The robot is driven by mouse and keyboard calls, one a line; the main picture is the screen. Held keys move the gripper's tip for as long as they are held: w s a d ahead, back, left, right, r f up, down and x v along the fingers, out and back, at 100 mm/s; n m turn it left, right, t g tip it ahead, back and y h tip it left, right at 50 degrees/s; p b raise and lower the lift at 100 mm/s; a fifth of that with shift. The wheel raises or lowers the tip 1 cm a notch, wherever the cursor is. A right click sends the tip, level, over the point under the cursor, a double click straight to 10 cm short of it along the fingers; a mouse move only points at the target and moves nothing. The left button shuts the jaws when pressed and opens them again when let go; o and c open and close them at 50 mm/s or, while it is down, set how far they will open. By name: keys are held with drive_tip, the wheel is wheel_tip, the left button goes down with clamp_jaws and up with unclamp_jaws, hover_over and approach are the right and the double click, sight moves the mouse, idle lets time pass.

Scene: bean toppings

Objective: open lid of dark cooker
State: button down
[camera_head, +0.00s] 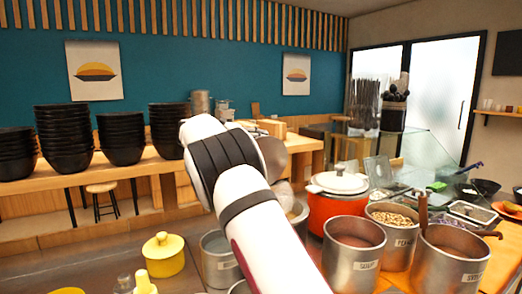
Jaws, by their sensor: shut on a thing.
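My white arm with black bands rises through the middle of the head view and covers what lies behind it. My gripper is hidden behind the arm, so its fingers and what they touch do not show. A grey-brown rounded shape (272,157) shows just right of the arm's upper bend. I cannot tell whether it is the dark cooker, its lid or part of my wrist. No dark cooker can be made out clearly. The nearest lidded cooker to the right is an orange-red pot (328,212) with a white lid (339,183) on it.
Several steel pots stand on the right, including one with reddish content (353,262) and one with beans (392,217). A yellow lidded pot (163,257) and a steel pot (217,262) are left of my arm. Stacks of black bowls (64,140) line the back counter.

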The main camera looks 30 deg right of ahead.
drive_tip(key=shift+w+f+n+b, duration=0.35)
drive_tip(key=shift+w+n+b, duration=0.1)
drive_tip(key=shift+w, duration=0.4)
drive_tip(key=shift+f+g, duration=0.1)
drive_tip(key=shift+g, duration=0.2)
drive_tip(key=c, duration=1.2)
unclamp_jaws()
drive_tip(key=shift+a, duration=0.1)
drive_tip(key=v, duration=1.2)
drive_tip(key=shift+r, duration=0.2)
